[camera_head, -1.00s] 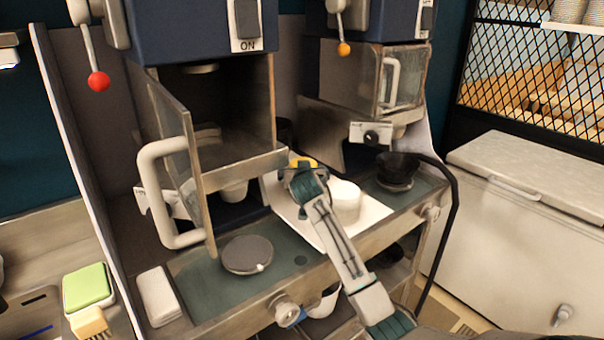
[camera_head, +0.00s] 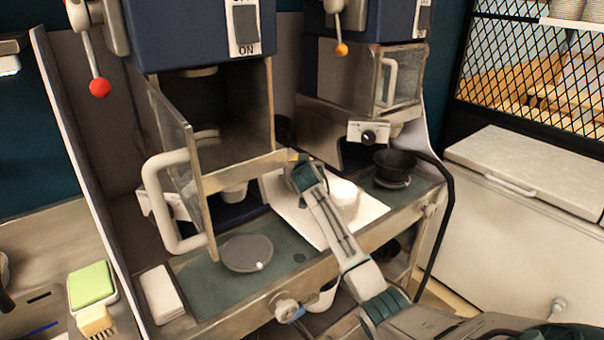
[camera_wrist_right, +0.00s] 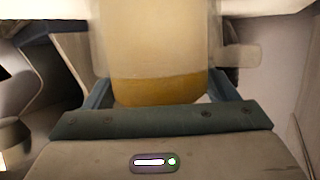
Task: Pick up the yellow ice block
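The yellow ice block (camera_wrist_right: 155,91) fills the space between my right gripper's fingers in the right wrist view. Its near end is deeper yellow and its upper part is paler. My right gripper (camera_head: 300,162) appears shut on it, with a finger along each side. In the head view only a small yellow patch (camera_head: 293,155) shows past the gripper, which hides the rest. The gripper is over the back of a white board (camera_head: 372,213), close to the left machine's lower front edge. My left gripper is not in view.
A white round block (camera_head: 344,197) stands on the board, right of my arm. The left machine's glass door (camera_head: 180,150) stands open, its handle jutting forward. A dark round plate (camera_head: 247,252) lies in front. A black cup (camera_head: 394,162) stands at the right.

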